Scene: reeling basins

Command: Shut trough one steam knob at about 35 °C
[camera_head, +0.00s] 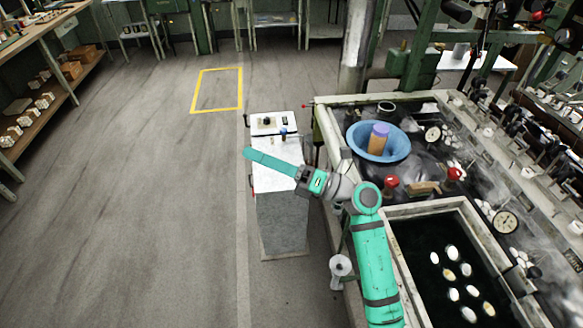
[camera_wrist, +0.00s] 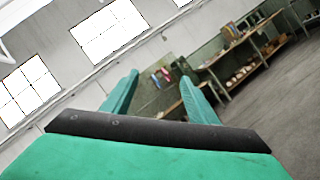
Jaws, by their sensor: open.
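Two red knobs stand on the basin bench in the head view, one on the left (camera_head: 391,181) and one on the right (camera_head: 454,174). I cannot tell which is the trough one steam knob. A round dial gauge (camera_head: 432,133) stands near the blue bowl and another (camera_head: 505,221) beside the near trough (camera_head: 412,252); their readings are too small to make out. My gripper (camera_head: 250,153) reaches left over the white-topped cabinet, away from both knobs. In the wrist view its two green fingers (camera_wrist: 158,82) are apart with nothing between them.
A blue bowl (camera_head: 364,142) holding an orange and purple cylinder sits on the bench. White cocoons float in the near trough's dark water. The white-topped cabinet (camera_head: 281,188) stands left of the bench. Open floor (camera_head: 150,200) with a yellow rectangle lies further left.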

